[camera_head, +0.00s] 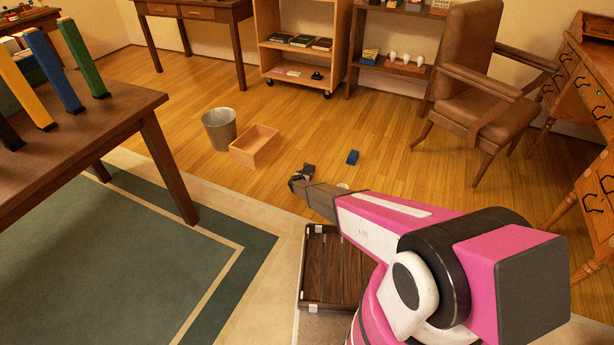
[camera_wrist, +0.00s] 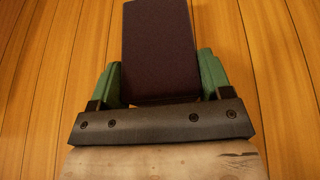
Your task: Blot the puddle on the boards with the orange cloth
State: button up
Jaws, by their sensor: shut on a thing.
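In the wrist view my gripper (camera_wrist: 159,72) has its green fingers on both sides of a dark purple, flat-faced block (camera_wrist: 158,45) and is shut on it. In the head view my gripper (camera_head: 301,178) is small and dark at the arm's far end, above the floorboards (camera_head: 310,125). The block is hard to make out there. I see no orange cloth in either view. I cannot make out a puddle on the boards. A small pale patch or object (camera_head: 343,186) shows just behind my arm, partly hidden, and I cannot tell what it is.
A small blue block (camera_head: 352,157) lies on the boards right of my gripper. An open wooden box (camera_head: 255,146) and a metal bin (camera_head: 218,130) stand to the left. A brown armchair (camera_head: 474,100) is at the right. A table (camera_head: 95,125) stands left. The middle boards are mostly clear.

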jog(key=shift+s+d, duration=0.35)
jog(key=shift+s, duration=0.5)
jog(key=shift+w, duration=0.1)
jog(key=shift+w+d, duration=0.2)
jog(key=shift+w, duration=0.3)
jog(key=shift+r, duration=3.5)
